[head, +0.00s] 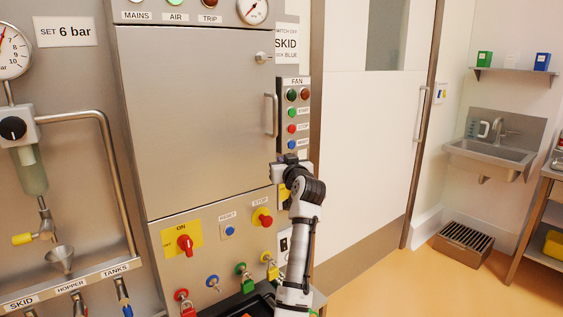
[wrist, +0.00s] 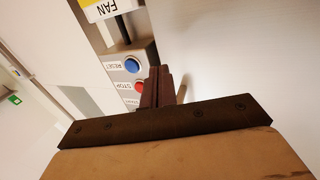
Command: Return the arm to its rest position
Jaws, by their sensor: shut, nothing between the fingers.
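My arm (head: 300,240) rises from the bottom of the head view, with its wrist in front of the lower end of the FAN button panel. My gripper shows in the wrist view (wrist: 157,86), its dark fingers together and empty. The fingertips overlap the panel area beside the blue RESET button (wrist: 132,66) and red STOP button (wrist: 139,87). I cannot tell whether they touch anything. In the head view the fingers are hard to make out against the wrist.
The FAN panel (head: 306,119) is mounted beside the steel cabinet door (head: 200,120). A white door (head: 370,150) and a sink (head: 490,150) stand right.

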